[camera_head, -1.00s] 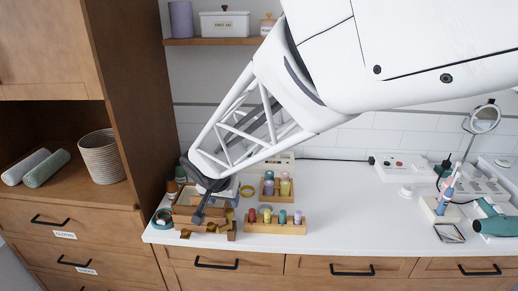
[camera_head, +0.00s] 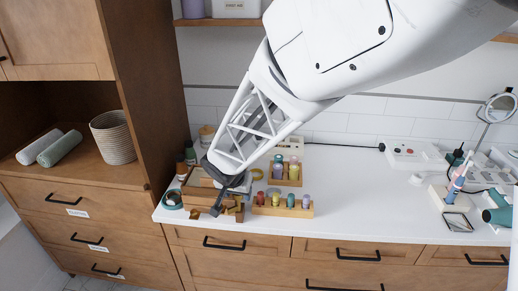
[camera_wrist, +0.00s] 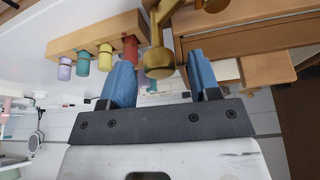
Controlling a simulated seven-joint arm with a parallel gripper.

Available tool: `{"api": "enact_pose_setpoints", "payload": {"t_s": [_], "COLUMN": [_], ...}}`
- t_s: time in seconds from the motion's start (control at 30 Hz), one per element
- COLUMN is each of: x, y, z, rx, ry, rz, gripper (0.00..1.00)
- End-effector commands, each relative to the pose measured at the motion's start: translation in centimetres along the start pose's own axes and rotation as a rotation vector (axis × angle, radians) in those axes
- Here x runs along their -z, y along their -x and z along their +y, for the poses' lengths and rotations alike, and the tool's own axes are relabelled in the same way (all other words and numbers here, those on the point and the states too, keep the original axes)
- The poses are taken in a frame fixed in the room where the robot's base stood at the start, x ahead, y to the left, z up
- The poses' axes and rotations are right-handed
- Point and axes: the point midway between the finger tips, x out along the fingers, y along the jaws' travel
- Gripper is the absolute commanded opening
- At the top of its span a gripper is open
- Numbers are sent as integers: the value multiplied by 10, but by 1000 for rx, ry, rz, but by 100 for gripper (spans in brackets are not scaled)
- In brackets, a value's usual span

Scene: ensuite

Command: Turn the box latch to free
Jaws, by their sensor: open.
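The wooden box (camera_head: 199,191) stands at the left end of the white counter, partly hidden by my gripper (camera_head: 216,209) in the head view. Wooden edges of the box also show at the top right of the wrist view (camera_wrist: 235,38). A round brass latch knob (camera_wrist: 158,63) shows in the wrist view between my two blue fingertips (camera_wrist: 160,80). The fingers are apart, with visible space on both sides of the knob. I cannot tell how deep the knob sits between them. In the head view the knob is too small to make out clearly.
A wooden rack of coloured bottles (camera_head: 283,207) stands just right of the box, with a second rack (camera_head: 286,174) behind it. A teal tape roll (camera_head: 173,199) lies at the left. The tall wooden cabinet (camera_head: 145,90) borders the left. Counter (camera_head: 365,205) right of the racks is clear.

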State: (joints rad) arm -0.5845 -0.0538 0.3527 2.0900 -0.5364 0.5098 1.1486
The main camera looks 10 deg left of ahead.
Motion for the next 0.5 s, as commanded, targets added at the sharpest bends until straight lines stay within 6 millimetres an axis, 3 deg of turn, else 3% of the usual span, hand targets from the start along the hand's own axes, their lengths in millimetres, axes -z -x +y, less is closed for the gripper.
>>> {"api": "enact_pose_setpoints", "payload": {"t_s": [0.23,0.5], "x": [0,0], "y": [0,0], "z": [0,0], "rx": [0,0], "ry": [0,0], "rz": [0,0], "gripper": [56,15]}}
